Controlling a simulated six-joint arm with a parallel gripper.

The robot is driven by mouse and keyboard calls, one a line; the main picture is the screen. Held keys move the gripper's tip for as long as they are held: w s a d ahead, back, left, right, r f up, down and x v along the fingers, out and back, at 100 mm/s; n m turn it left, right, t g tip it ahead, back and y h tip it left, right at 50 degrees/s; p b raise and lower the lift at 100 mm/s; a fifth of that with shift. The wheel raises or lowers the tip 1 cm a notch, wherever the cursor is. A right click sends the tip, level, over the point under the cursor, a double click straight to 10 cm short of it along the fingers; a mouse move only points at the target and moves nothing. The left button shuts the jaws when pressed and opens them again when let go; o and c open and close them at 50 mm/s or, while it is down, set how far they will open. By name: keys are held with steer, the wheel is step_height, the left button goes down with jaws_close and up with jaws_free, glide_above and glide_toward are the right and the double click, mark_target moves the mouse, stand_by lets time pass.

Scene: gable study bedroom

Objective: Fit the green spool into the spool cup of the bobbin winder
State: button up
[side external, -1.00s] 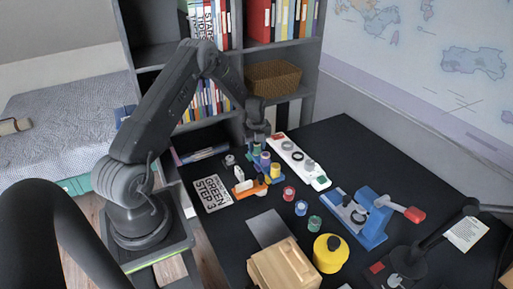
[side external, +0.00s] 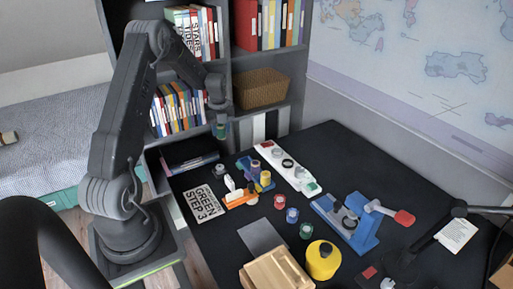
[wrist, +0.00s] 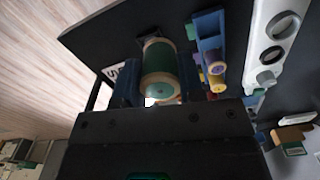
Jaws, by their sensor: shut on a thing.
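My gripper (side external: 219,118) is raised above the far left of the desk, shut on the green spool (side external: 220,131). The wrist view shows the green spool (wrist: 158,62) between the two fingers, its pale round end towards the camera. A blue stand with a red-handled crank (side external: 362,235), which looks like the bobbin winder, is on the right of the desk, well away from the gripper. A white bar with round cup-like rings (side external: 305,184) lies behind it. I cannot tell for certain which ring is the spool cup. Another green spool (side external: 306,231) stands on the desk.
A blue rack (side external: 245,165) holds yellow and purple spools, with an orange tool (side external: 240,201) in front. Red (side external: 279,201) and blue (side external: 292,215) spools, a yellow canister (side external: 323,262), a wooden box (side external: 275,274) and a lamp (side external: 459,211) stand around. A basket shelf (side external: 262,88) is behind.

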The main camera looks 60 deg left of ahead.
steer(key=w+d+r, duration=0.1)
steer(key=w+d, duration=0.1)
steer(key=w, duration=0.8)
glide_toward(278, 146)
steer(key=s+d, duration=0.2)
steer(key=s+d+f, duration=0.1)
steer(key=s+d, duration=0.1)
steer(key=shift+s, duration=0.2)
steer(key=shift+w+d+f, duration=0.25)
steer(key=shift+w+f, duration=0.05)
steer(key=shift+w, duration=0.1)
steer(key=shift+f, duration=2)
steer(key=shift+f, duration=0.1)
steer(key=o, duration=0.9)
